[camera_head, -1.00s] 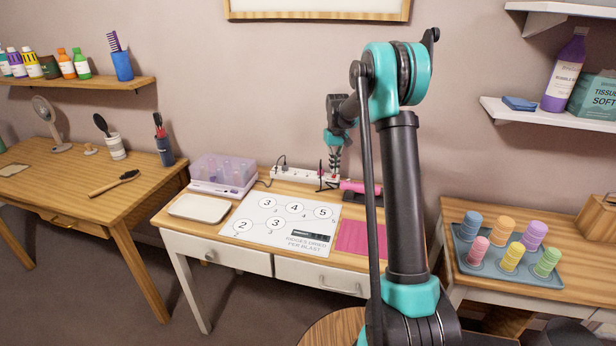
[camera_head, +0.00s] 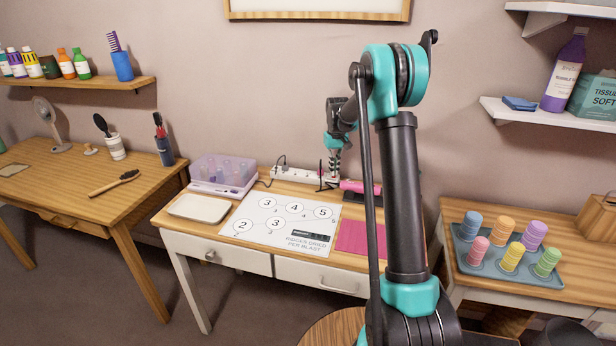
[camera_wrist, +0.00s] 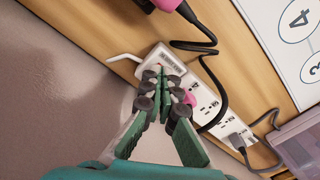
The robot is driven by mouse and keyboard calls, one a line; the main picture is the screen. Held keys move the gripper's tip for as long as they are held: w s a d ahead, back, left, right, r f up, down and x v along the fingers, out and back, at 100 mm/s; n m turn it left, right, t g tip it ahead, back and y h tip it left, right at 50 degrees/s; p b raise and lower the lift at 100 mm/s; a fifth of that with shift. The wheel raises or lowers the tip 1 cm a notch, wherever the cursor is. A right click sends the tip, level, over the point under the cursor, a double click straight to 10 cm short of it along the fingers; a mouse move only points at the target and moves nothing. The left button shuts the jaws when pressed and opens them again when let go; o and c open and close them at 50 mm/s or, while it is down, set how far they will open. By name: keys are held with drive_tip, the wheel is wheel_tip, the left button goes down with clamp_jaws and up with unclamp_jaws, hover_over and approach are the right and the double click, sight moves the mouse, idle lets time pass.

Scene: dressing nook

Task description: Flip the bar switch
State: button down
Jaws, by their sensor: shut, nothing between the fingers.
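A white power strip (camera_head: 290,173) lies along the wall at the back of the middle table. In the wrist view the strip (camera_wrist: 208,95) runs diagonally, with several outlets, a dark plug and a small red spot near its upper-left end. My gripper (camera_wrist: 164,82) is shut and empty, with its tips over that upper-left end and hiding part of it. I cannot tell whether the tips touch it or how the switch stands. In the head view my gripper (camera_head: 335,172) is at the strip's right end.
A pink dryer (camera_head: 358,187) with a dark cord is right of the strip. A translucent purple box (camera_head: 222,172), a pale tray (camera_head: 199,208), a numbered sheet (camera_head: 262,236) and a pink mat (camera_head: 358,238) are on the same table. The wall is close behind.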

drive_tip(key=shift+f, duration=0.5)
idle(0.3)
drive_tip(key=shift+r, duration=3.5)
